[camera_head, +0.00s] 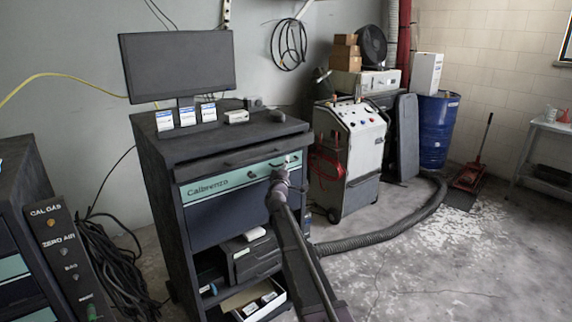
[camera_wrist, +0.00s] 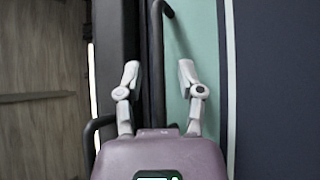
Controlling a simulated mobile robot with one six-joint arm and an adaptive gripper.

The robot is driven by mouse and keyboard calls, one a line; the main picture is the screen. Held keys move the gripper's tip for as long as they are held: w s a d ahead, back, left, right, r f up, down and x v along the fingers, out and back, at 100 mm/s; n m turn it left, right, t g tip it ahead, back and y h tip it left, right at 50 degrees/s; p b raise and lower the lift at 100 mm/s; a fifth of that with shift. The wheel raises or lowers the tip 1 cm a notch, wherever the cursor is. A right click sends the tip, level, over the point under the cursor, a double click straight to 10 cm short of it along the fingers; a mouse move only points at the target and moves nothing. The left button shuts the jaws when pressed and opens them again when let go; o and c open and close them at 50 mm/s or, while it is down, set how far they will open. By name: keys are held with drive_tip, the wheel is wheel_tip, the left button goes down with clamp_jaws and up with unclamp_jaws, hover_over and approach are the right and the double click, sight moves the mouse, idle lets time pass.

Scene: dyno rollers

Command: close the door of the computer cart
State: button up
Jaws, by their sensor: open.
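The dark computer cart (camera_head: 160,160) stands left of centre in the head view. Its front has a teal strip lettered "Calibrenza" (camera_head: 228,182) above a dark blue panel (camera_head: 230,217), which I take as the door. In the wrist view the teal strip (camera_wrist: 203,35) and blue panel (camera_wrist: 275,90) fill the right side. A black bar handle (camera_wrist: 157,60) runs between the fingers of my gripper (camera_wrist: 158,75), which is open. I cannot tell whether they touch it. In the head view my gripper (camera_head: 283,168) is at the strip's right end. I cannot tell how far the door stands open.
A monitor (camera_head: 178,65) and small boxes stand on the cart top. A printer-like box (camera_head: 252,257) and an open tray (camera_head: 255,298) show low in the cart. A white wheeled machine (camera_head: 347,150) and a floor hose (camera_head: 395,228) are to the right. The right foreground floor is clear.

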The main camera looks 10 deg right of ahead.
drive_tip(key=r+b+v, duration=0.2)
drive_tip(key=v, duration=1.2)
drive_tip(key=shift+s, duration=0.6)
idle(1.1)
idle(0.6)
drive_tip(key=s+a+f+n+g+y, duration=0.25)
drive_tip(key=a+f+y, duration=0.4)
drive_tip(key=y, duration=0.35)
drive_tip(key=s+d+f+m+g, duration=0.2)
drive_tip(key=s+f+m+g, duration=0.1)
drive_tip(key=s+f+g, duration=0.45)
drive_tip(key=s+d+f+m+g, duration=0.2)
drive_tip(key=s+f+m+g, duration=0.25)
drive_tip(key=s+f, duration=0.5)
drive_tip(key=s+d+m+g+h, duration=0.1)
drive_tip(key=s+d+m+g, duration=0.2)
drive_tip(key=s, duration=0.4)
drive_tip(key=s+d+m+g+h, duration=0.1)
drive_tip(key=s+d+m+g, duration=0.15)
drive_tip(key=s, duration=0.35)
wheel_tip(320, 180, up, 16)
drive_tip(key=p, duration=1.6)
drive_tip(key=shift+p, duration=0.3)
